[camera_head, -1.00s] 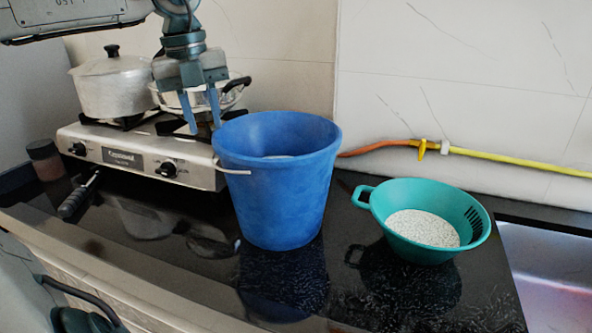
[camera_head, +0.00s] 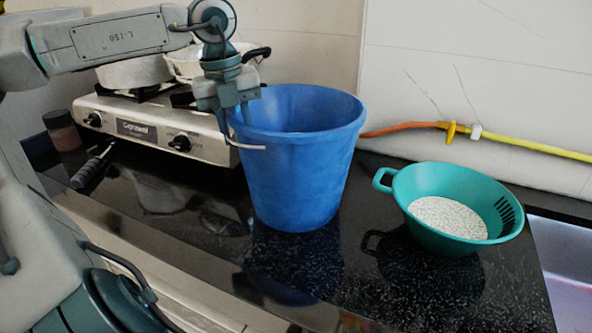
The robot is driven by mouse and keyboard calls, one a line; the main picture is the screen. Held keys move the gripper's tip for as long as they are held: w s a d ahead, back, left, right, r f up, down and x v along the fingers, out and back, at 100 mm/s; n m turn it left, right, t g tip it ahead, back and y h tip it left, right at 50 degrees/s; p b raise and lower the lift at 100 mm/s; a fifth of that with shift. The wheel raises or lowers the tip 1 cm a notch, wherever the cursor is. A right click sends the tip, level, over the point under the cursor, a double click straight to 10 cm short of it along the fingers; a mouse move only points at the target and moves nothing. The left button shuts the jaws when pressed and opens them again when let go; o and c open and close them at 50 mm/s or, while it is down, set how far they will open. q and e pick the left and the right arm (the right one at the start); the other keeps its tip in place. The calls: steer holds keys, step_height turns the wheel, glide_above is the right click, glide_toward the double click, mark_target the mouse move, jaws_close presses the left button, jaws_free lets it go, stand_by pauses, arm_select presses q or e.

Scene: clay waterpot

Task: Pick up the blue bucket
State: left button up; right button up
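The blue bucket (camera_head: 300,170) stands upright on the black countertop near the middle of the head view. Its thin white handle (camera_head: 245,145) hangs out at the left side. My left gripper (camera_head: 235,118) points down at the bucket's left rim, with its fingers apart. One finger appears outside the rim and the other over the inside. The fingertips are partly lost against the bucket, and I cannot tell whether they touch it. My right gripper is not in view.
A teal colander (camera_head: 455,205) with white grains stands to the right of the bucket. A gas stove (camera_head: 150,128) with metal pots is behind left, and a small jar (camera_head: 62,130) is beside it. An orange-yellow hose (camera_head: 500,140) runs along the wall. The right counter edge meets a sink.

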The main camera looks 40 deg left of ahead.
arm_select(q)
steer(key=shift+f, duration=0.5)
steer(key=shift+d+r, duration=0.1)
steer(key=shift+c, duration=0.2)
jaws_close()
stand_by(0.8)
